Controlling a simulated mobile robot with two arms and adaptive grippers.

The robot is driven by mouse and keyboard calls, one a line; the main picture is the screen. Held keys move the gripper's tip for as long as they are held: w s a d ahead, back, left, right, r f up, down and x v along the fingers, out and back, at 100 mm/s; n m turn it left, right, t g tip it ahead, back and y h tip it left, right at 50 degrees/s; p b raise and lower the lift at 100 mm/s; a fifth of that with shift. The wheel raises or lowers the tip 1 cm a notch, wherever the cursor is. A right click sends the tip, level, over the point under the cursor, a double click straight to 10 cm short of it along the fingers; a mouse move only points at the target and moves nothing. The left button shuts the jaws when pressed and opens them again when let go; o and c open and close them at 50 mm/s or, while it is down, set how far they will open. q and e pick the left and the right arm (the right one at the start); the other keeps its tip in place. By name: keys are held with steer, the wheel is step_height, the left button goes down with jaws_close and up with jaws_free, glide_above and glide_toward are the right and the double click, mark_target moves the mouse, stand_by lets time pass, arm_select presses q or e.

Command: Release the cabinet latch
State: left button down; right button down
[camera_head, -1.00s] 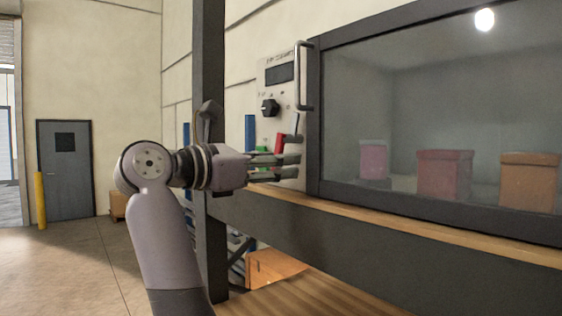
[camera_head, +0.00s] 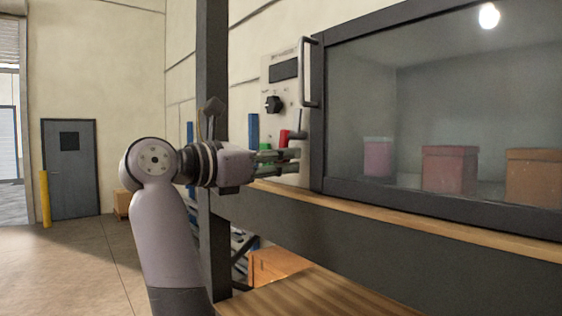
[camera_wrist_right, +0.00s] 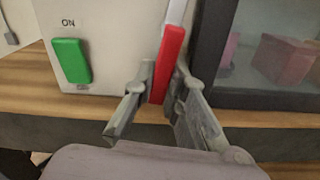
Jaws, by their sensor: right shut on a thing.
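A red latch handle (camera_head: 284,138) sits on the light control panel (camera_head: 286,72) left of the glass-fronted cabinet (camera_head: 318,110). In the right wrist view the red handle (camera_wrist_right: 171,55) stands nearly upright, slightly tilted, in front of a pale strip. My right gripper (camera_head: 290,160) reaches the panel from the left. In the wrist view its two fingers (camera_wrist_right: 164,82) are closed around the lower part of the red handle, one on each side. The fingers hide part of the handle in the head view. My left gripper is not in view.
A green ON button (camera_wrist_right: 71,60) is left of the red handle. A black knob (camera_head: 273,104) and a vertical door handle (camera_head: 303,72) are above. Boxes (camera_head: 450,168) stand behind the glass. A dark post (camera_head: 212,60) rises behind my wrist; a wooden ledge (camera_head: 420,221) runs below.

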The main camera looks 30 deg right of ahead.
steer(key=shift+s+n, duration=0.35)
steer(key=shift+n, duration=0.65)
steer(key=c, duration=1.6)
jaws_free()
steer(key=shift+r, duration=0.1)
step_height(320, 180, up, 10)
steer(key=shift+f, duration=0.1)
